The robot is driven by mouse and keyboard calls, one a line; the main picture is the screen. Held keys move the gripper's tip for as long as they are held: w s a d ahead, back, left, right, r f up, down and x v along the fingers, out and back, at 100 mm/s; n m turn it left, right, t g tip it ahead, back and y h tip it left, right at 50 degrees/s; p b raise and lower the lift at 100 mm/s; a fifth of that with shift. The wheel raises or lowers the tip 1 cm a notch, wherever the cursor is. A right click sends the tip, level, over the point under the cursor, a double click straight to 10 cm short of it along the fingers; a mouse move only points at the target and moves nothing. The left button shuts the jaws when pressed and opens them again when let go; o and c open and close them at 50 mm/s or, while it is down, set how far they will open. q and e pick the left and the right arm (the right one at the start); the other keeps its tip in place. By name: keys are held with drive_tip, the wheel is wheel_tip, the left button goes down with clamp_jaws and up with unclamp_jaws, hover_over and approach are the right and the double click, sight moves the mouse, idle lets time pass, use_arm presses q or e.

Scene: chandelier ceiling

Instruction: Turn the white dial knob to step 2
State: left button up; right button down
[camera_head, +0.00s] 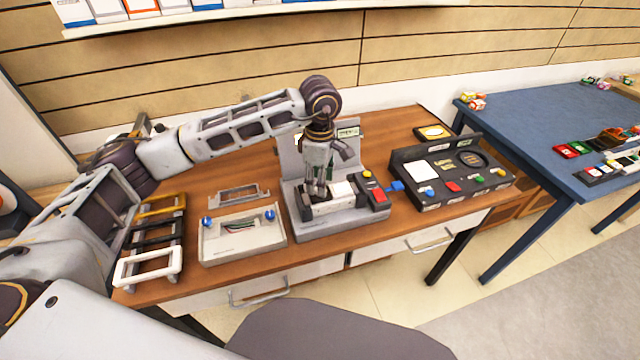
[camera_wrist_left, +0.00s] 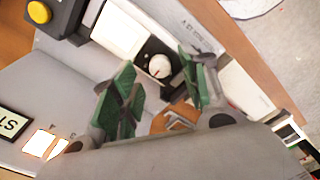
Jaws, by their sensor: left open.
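The white dial knob (camera_wrist_left: 160,66) shows in the left wrist view on a black plate of the grey device, with a small reddish mark on its face. My left gripper (camera_wrist_left: 157,82) is open, with its green-padded fingers on either side of the knob in that view. I cannot tell whether they touch it. In the head view the left gripper (camera_head: 318,188) points down over the grey device (camera_head: 350,222), and the knob is hidden or too small to make out there. Step numbers around the knob are not readable. My right gripper is not in view.
A white panel beside the knob (camera_wrist_left: 117,32) and a yellow button (camera_wrist_left: 39,12) are close by. A light box with blue knobs (camera_head: 240,245) stands left, and a black button console (camera_head: 455,185) right. Several frames (camera_head: 147,267) lie at the table's left end.

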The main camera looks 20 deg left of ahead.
use_arm(q)
wheel_tip(320, 180, up, 10)
drive_tip(key=shift+f, duration=0.15)
idle(0.3)
idle(0.5)
